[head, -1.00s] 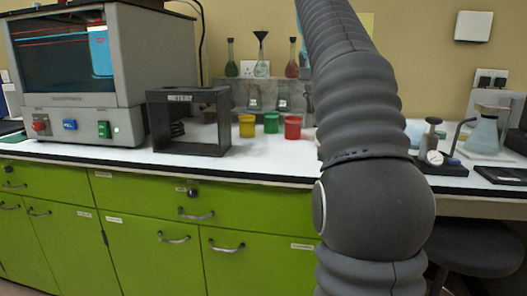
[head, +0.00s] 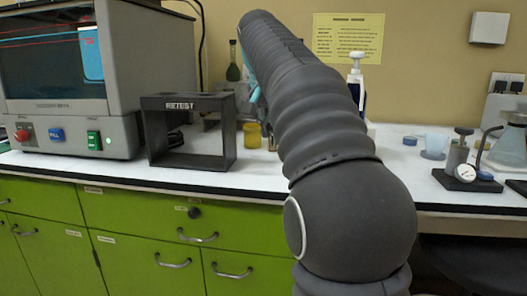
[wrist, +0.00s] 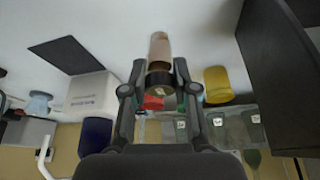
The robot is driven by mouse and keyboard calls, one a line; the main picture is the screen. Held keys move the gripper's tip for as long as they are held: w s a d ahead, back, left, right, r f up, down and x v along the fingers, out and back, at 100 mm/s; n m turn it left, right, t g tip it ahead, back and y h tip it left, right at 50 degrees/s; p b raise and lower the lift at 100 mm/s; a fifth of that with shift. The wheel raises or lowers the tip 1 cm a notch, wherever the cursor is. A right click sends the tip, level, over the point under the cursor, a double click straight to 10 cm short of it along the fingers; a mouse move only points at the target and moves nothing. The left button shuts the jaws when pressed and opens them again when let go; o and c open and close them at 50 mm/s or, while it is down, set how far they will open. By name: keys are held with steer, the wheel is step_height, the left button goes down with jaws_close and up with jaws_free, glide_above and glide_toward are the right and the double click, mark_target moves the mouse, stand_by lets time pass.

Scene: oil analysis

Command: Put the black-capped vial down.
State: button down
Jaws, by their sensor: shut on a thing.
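In the wrist view, my gripper (wrist: 160,76) is shut on the black-capped vial. Its fingers are on either side of the black cap (wrist: 160,81), and the vial's brownish body (wrist: 159,46) extends beyond them, towards the picture's top. I cannot tell whether its end touches the white bench top (wrist: 200,30). In the head view my arm hides the gripper and the vial.
The black RETEST stand (head: 188,103) is on the bench left of my arm; its dark side (wrist: 280,75) is at right in the wrist view. A yellow jar (wrist: 216,84), a red jar (wrist: 153,102) and a white box (wrist: 90,96) are near. Bare bench lies around the vial.

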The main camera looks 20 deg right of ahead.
steer(key=shift+w+a+f+b, duration=0.15)
steer(key=shift+a+f+b, duration=0.15)
steer(key=shift+f, duration=0.6)
steer(key=shift+w+a+f+b, duration=0.2)
steer(key=shift+a+f, duration=0.15)
steer(key=shift+f, duration=0.5)
steer(key=shift+w+a+f+b, duration=0.2)
steer(key=shift+a+f, duration=0.1)
steer(key=shift+f, duration=0.6)
steer(key=c, duration=0.9)
jaws_free()
steer(key=shift+f, duration=0.1)
steer(key=p+v, duration=0.2)
steer(key=v, duration=1)
